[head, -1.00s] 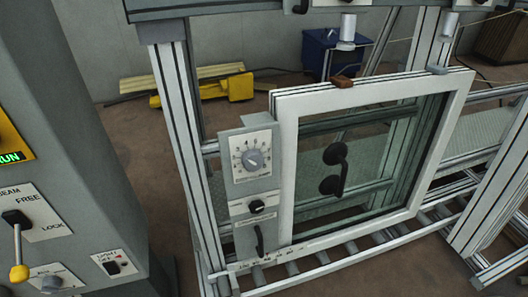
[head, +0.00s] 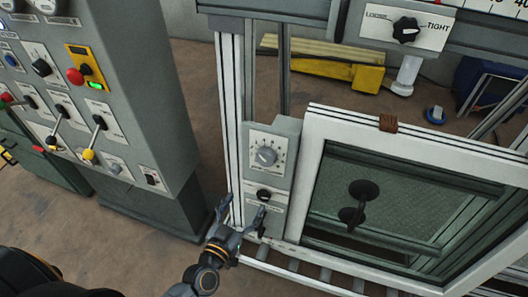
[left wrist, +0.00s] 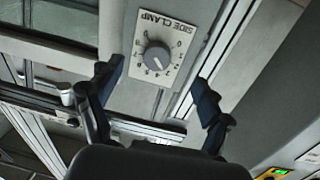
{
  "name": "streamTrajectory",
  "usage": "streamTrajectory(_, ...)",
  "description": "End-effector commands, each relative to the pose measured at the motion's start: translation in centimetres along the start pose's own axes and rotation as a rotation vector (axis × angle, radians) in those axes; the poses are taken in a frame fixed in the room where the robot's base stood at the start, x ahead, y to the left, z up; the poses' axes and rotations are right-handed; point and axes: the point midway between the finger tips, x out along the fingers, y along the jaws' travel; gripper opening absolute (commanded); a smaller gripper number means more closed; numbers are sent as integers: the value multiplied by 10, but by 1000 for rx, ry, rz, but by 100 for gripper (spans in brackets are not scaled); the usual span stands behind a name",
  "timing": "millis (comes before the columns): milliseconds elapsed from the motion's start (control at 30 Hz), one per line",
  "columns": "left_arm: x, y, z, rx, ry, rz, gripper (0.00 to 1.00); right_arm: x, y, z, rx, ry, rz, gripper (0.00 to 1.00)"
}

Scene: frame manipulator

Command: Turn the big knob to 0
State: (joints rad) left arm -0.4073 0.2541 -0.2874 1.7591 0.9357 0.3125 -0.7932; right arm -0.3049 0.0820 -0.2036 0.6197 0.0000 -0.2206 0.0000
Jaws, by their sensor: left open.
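The big knob (head: 265,156) is a round grey dial on a pale numbered plate, on the upright grey panel left of the window frame. In the left wrist view the knob (left wrist: 157,57) sits on the plate marked SIDE CLAMP (left wrist: 170,28), with numbers around it; I cannot read its setting surely. My left gripper (head: 245,206) is open and empty, below the knob in the head view and apart from it. In the left wrist view its open fingers (left wrist: 158,76) frame the lower part of the plate, with the knob between and beyond them. My right gripper is not in view.
A smaller black knob (head: 264,195) sits below the dial. The white window frame (head: 310,165) with a black handle (head: 352,203) is to the right. A grey control cabinet (head: 140,90) with levers stands at left. A LOOSE–TIGHT knob (head: 406,29) is at upper right.

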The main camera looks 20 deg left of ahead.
Motion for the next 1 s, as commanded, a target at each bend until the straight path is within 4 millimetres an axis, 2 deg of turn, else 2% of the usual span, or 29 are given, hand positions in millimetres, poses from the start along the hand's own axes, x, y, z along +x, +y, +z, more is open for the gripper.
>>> streamTrajectory(33, 0, 0, -19, -7, 27, -6, 79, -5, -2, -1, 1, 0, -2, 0)
streamTrajectory(167, 5, -1, -36, -16, 59, -16, 79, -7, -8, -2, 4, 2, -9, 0)
streamTrajectory(367, 35, -2, -39, -16, 61, -17, 79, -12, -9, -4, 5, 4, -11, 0)
streamTrajectory(700, 106, -3, -41, -15, 59, -16, 79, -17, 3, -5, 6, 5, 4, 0)
streamTrajectory(800, 121, -3, -41, -14, 58, -15, 79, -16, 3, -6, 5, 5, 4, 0)
streamTrajectory(1000, 137, -4, -41, -15, 57, -16, 79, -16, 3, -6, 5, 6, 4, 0)
